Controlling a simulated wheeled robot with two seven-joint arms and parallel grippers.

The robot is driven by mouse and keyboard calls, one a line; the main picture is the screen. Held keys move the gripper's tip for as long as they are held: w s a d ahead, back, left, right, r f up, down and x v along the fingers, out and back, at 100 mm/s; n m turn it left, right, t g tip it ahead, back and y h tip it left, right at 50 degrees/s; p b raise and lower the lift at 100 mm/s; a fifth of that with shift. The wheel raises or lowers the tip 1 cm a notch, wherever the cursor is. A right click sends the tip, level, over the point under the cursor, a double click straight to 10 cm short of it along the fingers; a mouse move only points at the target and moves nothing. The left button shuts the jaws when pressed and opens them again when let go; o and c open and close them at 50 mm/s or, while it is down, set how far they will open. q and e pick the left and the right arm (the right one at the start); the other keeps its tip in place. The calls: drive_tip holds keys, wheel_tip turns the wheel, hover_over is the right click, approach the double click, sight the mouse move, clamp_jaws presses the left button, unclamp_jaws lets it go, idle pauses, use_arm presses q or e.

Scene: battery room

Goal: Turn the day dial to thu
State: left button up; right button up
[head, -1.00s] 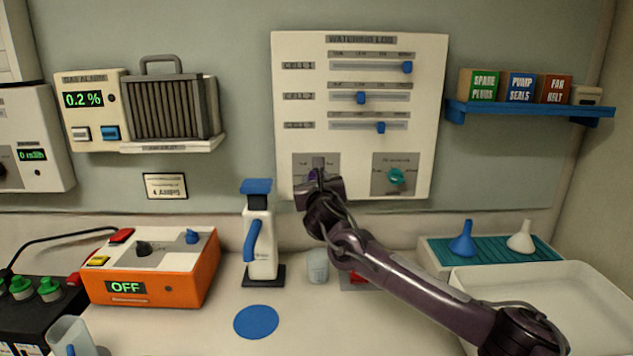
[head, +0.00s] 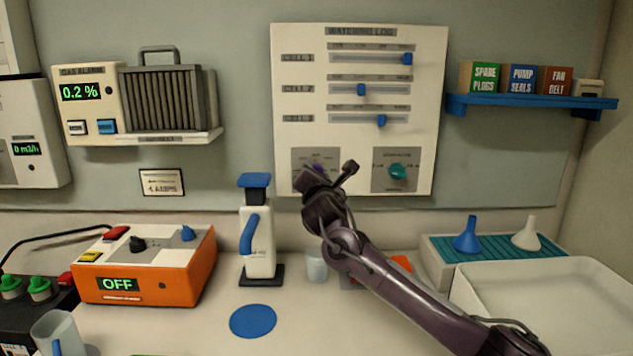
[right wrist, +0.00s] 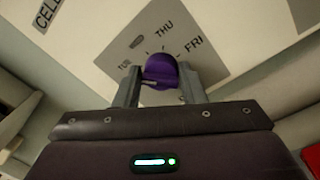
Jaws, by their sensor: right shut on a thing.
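The purple day dial (right wrist: 160,70) sits on a grey plate low on the white watering log panel (head: 362,52). In the right wrist view, THU is printed above the dial, FRI to its upper right and a partly hidden label, likely TUE, to its left. I cannot tell clearly which label the dial points at. My right gripper (right wrist: 160,86) is shut on the dial, one finger on each side. In the head view, the right gripper (head: 322,180) covers most of the dial (head: 318,168). My left gripper is not in view.
A teal knob (head: 397,171) is right of the day dial. Three blue-tabbed sliders are above. Below stand a white dispenser (head: 260,240), a small cup (head: 317,265) and a white tray (head: 545,275). An orange box (head: 140,270) reads OFF.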

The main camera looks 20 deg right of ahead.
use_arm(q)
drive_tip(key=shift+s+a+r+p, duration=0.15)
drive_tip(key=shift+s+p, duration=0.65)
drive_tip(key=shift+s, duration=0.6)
use_arm(e)
drive_tip(key=shift+a+f+m+g+h, duration=0.1)
drive_tip(key=shift+f+m+g+h, duration=0.15)
drive_tip(key=shift+m, duration=2.8)
drive_tip(key=shift+d+f+m+h, duration=0.1)
drive_tip(key=shift+m+h, duration=0.25)
drive_tip(key=shift+m, duration=2.75)
drive_tip(key=shift+a+f+m+g+h, duration=0.1)
drive_tip(key=shift+f+m+g+h, duration=0.15)
drive_tip(key=shift+m, duration=2.8)
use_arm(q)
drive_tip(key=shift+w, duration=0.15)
